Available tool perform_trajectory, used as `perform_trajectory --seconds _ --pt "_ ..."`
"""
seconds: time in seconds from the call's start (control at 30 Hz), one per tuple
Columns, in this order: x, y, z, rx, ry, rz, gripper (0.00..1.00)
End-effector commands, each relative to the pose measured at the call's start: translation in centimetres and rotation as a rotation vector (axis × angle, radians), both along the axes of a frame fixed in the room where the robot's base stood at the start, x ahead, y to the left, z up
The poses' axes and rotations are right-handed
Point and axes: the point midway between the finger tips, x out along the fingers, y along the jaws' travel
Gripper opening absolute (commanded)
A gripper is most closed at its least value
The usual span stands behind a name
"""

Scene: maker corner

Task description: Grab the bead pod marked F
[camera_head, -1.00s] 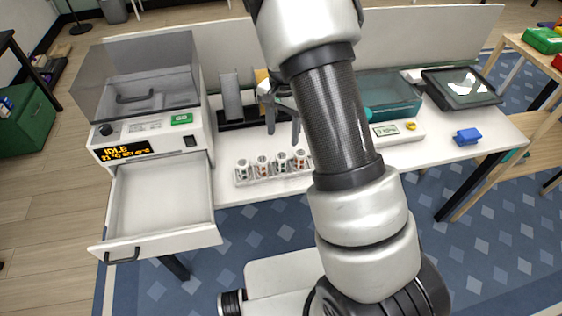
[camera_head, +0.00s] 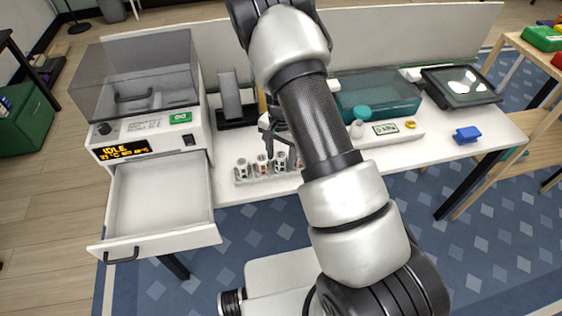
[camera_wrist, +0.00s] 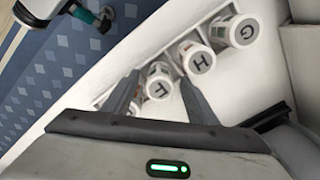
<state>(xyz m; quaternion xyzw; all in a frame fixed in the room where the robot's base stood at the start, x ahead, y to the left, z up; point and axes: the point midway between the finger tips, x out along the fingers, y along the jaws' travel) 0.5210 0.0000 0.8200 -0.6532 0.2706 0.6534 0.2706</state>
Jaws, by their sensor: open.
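Several white cylindrical bead pods (camera_head: 242,170) stand in a row in a clear rack (camera_head: 272,178) on the white bench. In the wrist view, lids read G (camera_wrist: 243,31) and H (camera_wrist: 201,62). A third pod's lid (camera_wrist: 159,88) looks like an L or a partial F; I cannot tell which. A fourth pod (camera_wrist: 134,108) is mostly hidden behind a finger. My gripper (camera_head: 270,152) is open and points down close above the row. Its fingers (camera_wrist: 160,78) flank the third pod in the wrist view, apparently empty. Letters are unreadable in the head view.
A machine with an open, empty drawer (camera_head: 160,200) stands left of the rack. A grey upright block (camera_head: 232,98) stands behind. A teal-clear bin (camera_head: 385,97), a framed tray (camera_head: 460,86) and a blue block (camera_head: 467,135) sit to the right.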

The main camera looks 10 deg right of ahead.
Motion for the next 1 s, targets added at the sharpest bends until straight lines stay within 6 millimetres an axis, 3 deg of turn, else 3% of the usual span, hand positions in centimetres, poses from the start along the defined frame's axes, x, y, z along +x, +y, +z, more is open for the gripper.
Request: perform_trajectory --seconds 0.13,0.4,0.7,1.0 --pt "0.0 0.0 0.0 0.000 0.000 0.000 0.51" --pt "0.0 0.0 0.1 0.000 0.000 0.000 0.08" --pt "0.1 0.0 0.7 0.001 -0.002 0.000 0.08" --pt "0.2 0.0 6.4 0.001 -0.005 0.001 0.08"
